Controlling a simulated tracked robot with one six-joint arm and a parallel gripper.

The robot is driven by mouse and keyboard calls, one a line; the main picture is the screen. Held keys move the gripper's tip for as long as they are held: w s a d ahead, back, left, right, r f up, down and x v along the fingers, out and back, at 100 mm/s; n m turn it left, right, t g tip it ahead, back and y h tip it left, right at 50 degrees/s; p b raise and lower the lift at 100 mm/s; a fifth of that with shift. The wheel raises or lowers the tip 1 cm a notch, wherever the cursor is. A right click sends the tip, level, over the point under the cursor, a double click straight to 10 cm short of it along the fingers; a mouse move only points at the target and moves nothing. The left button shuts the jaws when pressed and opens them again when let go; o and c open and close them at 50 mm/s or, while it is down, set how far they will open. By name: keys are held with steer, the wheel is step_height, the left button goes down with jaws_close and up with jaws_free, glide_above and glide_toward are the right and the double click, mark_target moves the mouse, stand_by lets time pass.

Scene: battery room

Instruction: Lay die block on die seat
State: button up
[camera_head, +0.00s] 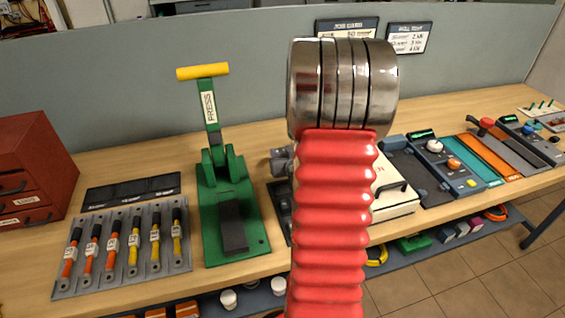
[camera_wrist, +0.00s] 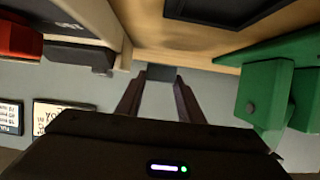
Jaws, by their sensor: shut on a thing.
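My gripper (camera_wrist: 160,82) shows in the wrist view with its two dark fingers shut on a small grey block, which I take for the die block (camera_wrist: 162,73). In the head view my own arm hides the gripper and the block. A green press (camera_head: 228,190) with a yellow-handled lever stands on the bench, left of my arm. A dark rectangular pad, which looks like the die seat (camera_head: 233,235), lies on its base. In the wrist view the green press (camera_wrist: 268,95) is at the right, apart from the fingers. The seat cannot be made out there.
A rack of several orange- and yellow-handled tools (camera_head: 122,250) lies left of the press, with a red drawer cabinet (camera_head: 33,165) beyond. A cream case (camera_head: 395,200) and control units (camera_head: 440,160) stand right of my arm. A grey partition (camera_head: 120,95) rises behind the bench.

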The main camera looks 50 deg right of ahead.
steer(key=shift+f, duration=2.05)
steer(key=shift+f, duration=0.15)
steer(key=o, duration=1.3)
